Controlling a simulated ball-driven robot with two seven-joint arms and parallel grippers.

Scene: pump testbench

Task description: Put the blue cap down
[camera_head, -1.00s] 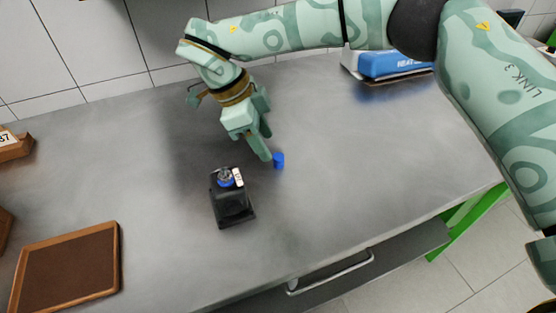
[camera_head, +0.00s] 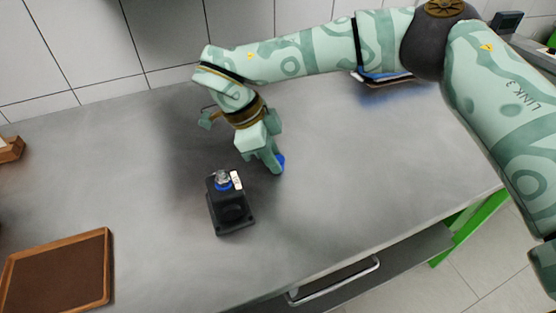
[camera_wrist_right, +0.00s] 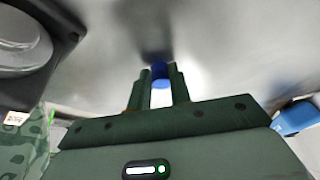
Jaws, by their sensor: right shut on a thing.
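The blue cap (camera_head: 282,161) is at the fingertips of my right gripper (camera_head: 276,168), partly hidden behind a finger in the head view. In the right wrist view the cap (camera_wrist_right: 160,72) sits between the two fingers, and the right gripper (camera_wrist_right: 160,80) is shut on it. The gripper points down close to the bench top; I cannot tell whether the cap touches the bench. My left gripper is not in view.
A black pump block (camera_head: 232,209) with a blue and metal fitting and a white tag stands to the left and in front of the gripper. A brown wood-rimmed tray (camera_head: 108,262) lies at front left. The grey bench (camera_head: 350,200) is clear to the right of the gripper.

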